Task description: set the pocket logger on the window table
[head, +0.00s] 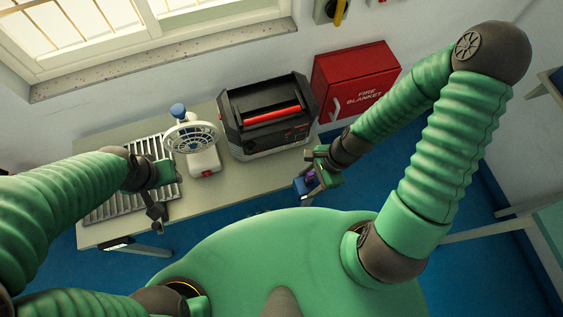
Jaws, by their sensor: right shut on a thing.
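The window table (240,177) is a pale, long table below the window. My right gripper (313,177) is at the table's right end, near its front corner. It is shut on a small dark blue and purple thing (309,182), which seems to be the pocket logger; the fingers hide much of it. Whether it touches the table cannot be told. My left gripper (157,192) is over the left part of the table, above a ribbed metal rack. Its finger gap is not clear.
On the table stand the ribbed rack (104,208), a white fan (203,158) with a blue knob, and a black and grey case (268,118) with a red bar. A red fire blanket box (355,78) is behind on the right. Bare tabletop shows along the front.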

